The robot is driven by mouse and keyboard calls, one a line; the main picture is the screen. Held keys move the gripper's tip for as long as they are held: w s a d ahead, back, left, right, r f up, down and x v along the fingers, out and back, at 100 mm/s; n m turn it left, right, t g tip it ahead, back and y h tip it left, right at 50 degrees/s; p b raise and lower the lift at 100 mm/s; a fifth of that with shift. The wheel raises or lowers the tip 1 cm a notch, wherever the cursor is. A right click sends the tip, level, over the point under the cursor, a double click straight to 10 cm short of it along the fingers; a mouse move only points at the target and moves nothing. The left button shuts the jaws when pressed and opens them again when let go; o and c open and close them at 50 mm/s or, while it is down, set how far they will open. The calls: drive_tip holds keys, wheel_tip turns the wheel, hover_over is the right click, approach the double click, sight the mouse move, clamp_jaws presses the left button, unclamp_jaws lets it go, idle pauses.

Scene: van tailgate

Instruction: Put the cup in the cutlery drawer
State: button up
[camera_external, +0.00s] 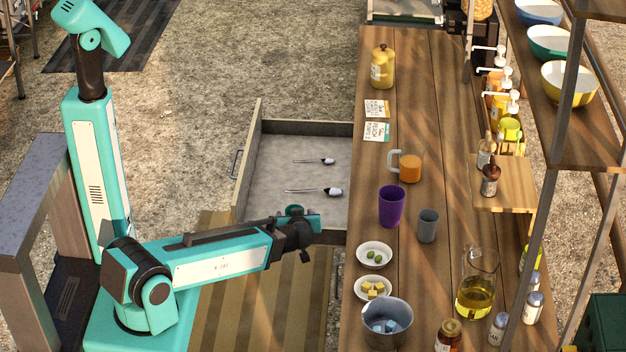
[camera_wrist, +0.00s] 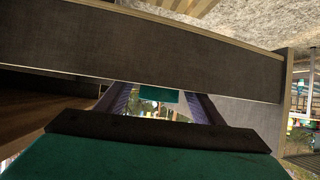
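The open cutlery drawer (camera_external: 262,190) sticks out from the left side of the wooden counter, with two spoons (camera_external: 315,191) lying flat inside. A purple cup (camera_external: 391,206) stands upright on the counter, right of the drawer. A smaller grey cup (camera_external: 428,226) stands beside it, and an orange mug (camera_external: 410,168) with a pale handle stands behind. My gripper (camera_external: 299,217) is at the drawer's near edge, left of the cups and apart from them. In the wrist view my gripper (camera_wrist: 160,103) has its fingers apart, with no cup between them. A dark panel (camera_wrist: 170,45) crosses that view.
Small bowls of olives (camera_external: 374,255) and cubes (camera_external: 374,288) and a grey pot (camera_external: 387,322) stand at the counter's near left. An oil jug (camera_external: 476,290) and bottles stand to the right. A yellow jar (camera_external: 382,67) stands far back. The drawer floor around the spoons is clear.

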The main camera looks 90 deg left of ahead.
drive_tip(key=shift+r+p, duration=0.2)
drive_tip(key=shift+p, duration=0.2)
drive_tip(key=shift+b+v, duration=0.6)
drive_tip(key=shift+v, duration=0.85)
drive_tip(key=shift+d+r+p, duration=0.15)
drive_tip(key=shift+d+p, duration=0.05)
drive_tip(key=shift+p, duration=0.15)
drive_tip(key=p+v, duration=0.8)
drive_tip(key=p, duration=0.4)
drive_tip(key=shift+d, duration=0.25)
